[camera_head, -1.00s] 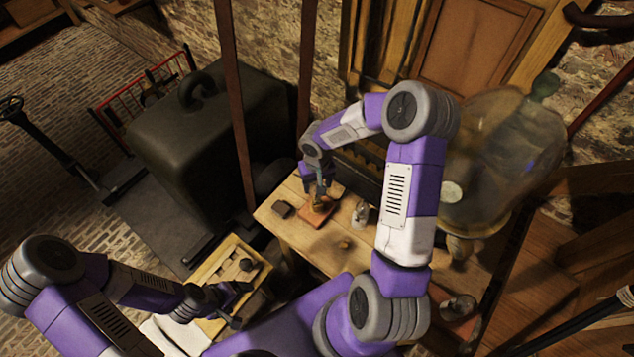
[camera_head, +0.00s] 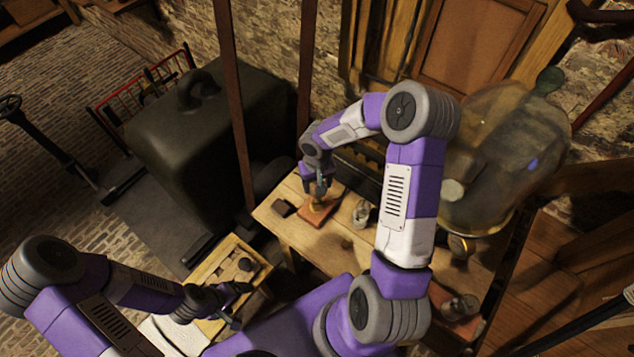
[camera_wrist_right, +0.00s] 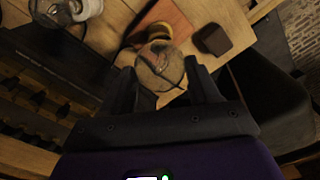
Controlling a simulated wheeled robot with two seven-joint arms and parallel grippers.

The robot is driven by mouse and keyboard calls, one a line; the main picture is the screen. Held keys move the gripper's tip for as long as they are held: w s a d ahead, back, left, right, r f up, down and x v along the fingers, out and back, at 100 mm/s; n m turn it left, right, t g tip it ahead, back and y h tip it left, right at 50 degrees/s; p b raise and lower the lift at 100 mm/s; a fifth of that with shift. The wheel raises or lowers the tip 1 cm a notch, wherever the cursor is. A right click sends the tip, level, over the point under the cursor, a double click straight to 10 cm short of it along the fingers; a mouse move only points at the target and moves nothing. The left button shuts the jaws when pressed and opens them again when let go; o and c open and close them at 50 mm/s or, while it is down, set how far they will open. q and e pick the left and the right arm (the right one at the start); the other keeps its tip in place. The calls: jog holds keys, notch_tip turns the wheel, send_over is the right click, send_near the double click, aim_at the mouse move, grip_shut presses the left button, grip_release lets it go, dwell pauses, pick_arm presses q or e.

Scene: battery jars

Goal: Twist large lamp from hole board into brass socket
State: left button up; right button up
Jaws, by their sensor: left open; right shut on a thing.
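My right gripper (camera_head: 319,188) is shut on the large lamp, above the reddish wooden base (camera_head: 316,213) on the table. In the right wrist view the lamp's clear round bulb (camera_wrist_right: 160,66) sits between the fingertips of the right gripper (camera_wrist_right: 160,82). The brass socket (camera_wrist_right: 138,32) shows just beyond the bulb, on the reddish base (camera_wrist_right: 172,16). The bulb hides the lamp's lower end, so I cannot tell whether it is seated. My left gripper (camera_head: 236,305) is open and empty, beside a pale wooden board (camera_head: 215,268) with dark pieces, possibly the hole board.
A dark block (camera_head: 282,208) lies left of the base; it also shows in the right wrist view (camera_wrist_right: 213,40). A small glass item (camera_head: 362,212) stands right of it. A large glass vessel (camera_head: 505,150) stands at the right. The table front (camera_head: 320,243) is mostly clear.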

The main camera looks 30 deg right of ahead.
jog(key=shift+f+b, duration=0.15)
jog(key=shift+b, duration=0.2)
dwell(0.3)
dwell(0.4)
jog(key=shift+f+m+b, duration=0.1)
jog(key=shift+m+b, duration=2.85)
jog(key=shift+m, duration=0.25)
